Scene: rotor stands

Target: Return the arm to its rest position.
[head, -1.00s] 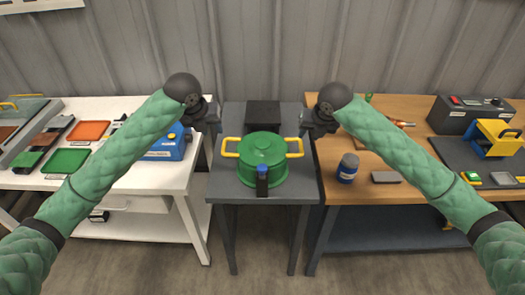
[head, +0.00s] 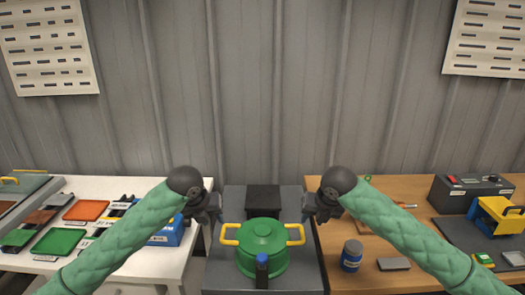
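My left gripper (head: 211,208) is at the left edge of the grey stand, left of the green rotor (head: 262,243). My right gripper (head: 313,207) is at the stand's right edge, right of the rotor. The fingers of both are dark and small, so I cannot tell whether they are open or shut. The green rotor has yellow handles on both sides and sits on the grey stand (head: 222,272). Both grippers look apart from the handles. A dark block with a blue top (head: 262,268) stands in front of the rotor.
A black box (head: 263,198) is at the back of the stand. The white table (head: 120,190) on the left holds trays and a blue case (head: 167,234). The wooden table (head: 395,260) on the right holds a blue jar (head: 352,256), a grey block (head: 394,264) and a yellow-blue device (head: 495,216).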

